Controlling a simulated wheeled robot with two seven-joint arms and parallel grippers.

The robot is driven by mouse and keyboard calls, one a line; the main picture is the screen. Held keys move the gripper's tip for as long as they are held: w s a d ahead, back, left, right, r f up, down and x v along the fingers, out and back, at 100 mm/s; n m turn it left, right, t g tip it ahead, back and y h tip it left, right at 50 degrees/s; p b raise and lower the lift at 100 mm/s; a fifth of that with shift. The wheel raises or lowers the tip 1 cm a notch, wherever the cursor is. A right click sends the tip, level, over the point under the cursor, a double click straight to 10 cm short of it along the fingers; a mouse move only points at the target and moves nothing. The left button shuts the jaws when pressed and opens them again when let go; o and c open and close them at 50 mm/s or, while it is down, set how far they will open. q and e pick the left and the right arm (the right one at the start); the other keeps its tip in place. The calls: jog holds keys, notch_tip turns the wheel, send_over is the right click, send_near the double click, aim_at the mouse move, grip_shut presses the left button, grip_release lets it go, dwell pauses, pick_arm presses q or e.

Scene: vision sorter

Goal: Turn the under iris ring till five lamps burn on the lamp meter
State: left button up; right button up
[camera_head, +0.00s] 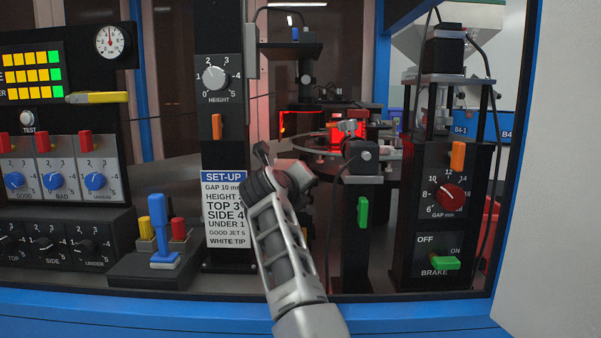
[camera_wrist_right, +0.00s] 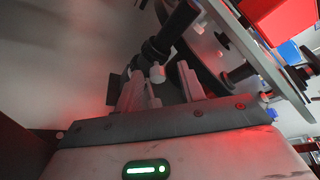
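The lamp meter (camera_head: 34,74) is the black panel at the left of the head view. Its lowest row, with a label ending in "ER", shows several lit yellow lamps and a green one at the right end; the left part is cut off. My right gripper (camera_head: 300,182) reaches in under the round table in the head view, its fingertips hard to make out. In the right wrist view the two grey fingers of the gripper (camera_wrist_right: 160,83) stand apart. A dark cylinder with a ring and small pale knob (camera_wrist_right: 157,73), possibly the under iris ring, shows just beyond and between them. Contact cannot be told. My left gripper is not in view.
The round table (camera_wrist_right: 212,70) hangs close above the fingers. A side camera (camera_head: 361,158) on a black post stands right of the gripper. The set-up card post (camera_head: 226,210) stands to its left. A blue front sill (camera_head: 150,312) runs below.

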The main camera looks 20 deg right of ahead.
jog(key=s+a+r+b, duration=0.1)
jog(key=s+a+r, duration=0.2)
jog(key=s+r, duration=0.9)
jog(key=shift+s+a+r, duration=0.2)
jog(key=shift+s+a, duration=0.1)
jog(key=shift+s, duration=0.55)
